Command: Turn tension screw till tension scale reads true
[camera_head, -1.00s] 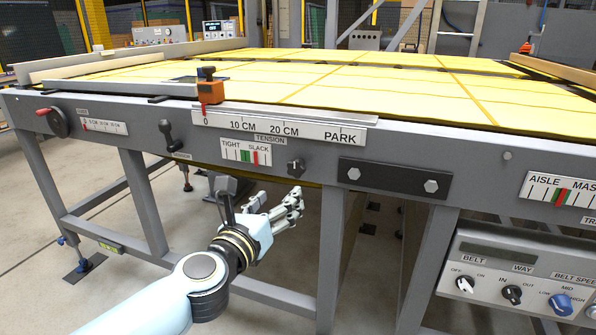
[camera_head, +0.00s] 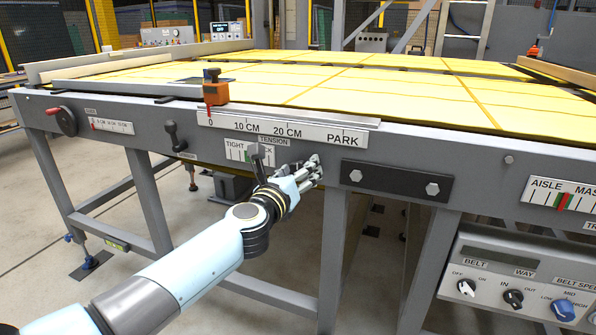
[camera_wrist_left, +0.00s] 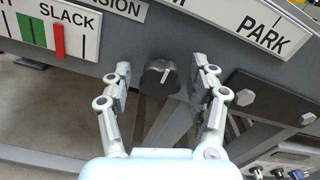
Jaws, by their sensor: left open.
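The tension screw (camera_wrist_left: 160,78) is a dark knob with a pale mark line on the table's front rail. In the left wrist view it sits between the open fingers of my left gripper (camera_wrist_left: 161,71), and neither finger visibly touches it. In the head view my left gripper (camera_head: 306,172) hides the knob. The tension scale (camera_wrist_left: 50,25) is a white plate left of the knob. Its red pointer (camera_wrist_left: 59,41) stands under SLACK, right of the green band (camera_wrist_left: 32,30). In the head view the wrist covers part of the scale (camera_head: 234,151). My right gripper is out of view.
A black bolted plate (camera_head: 395,180) sits on the rail right of the knob. A dark lever (camera_head: 173,136) is on the left. Above runs the centimetre ruler (camera_head: 290,131) with an orange slider (camera_head: 215,90). A control panel (camera_head: 520,275) stands at lower right.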

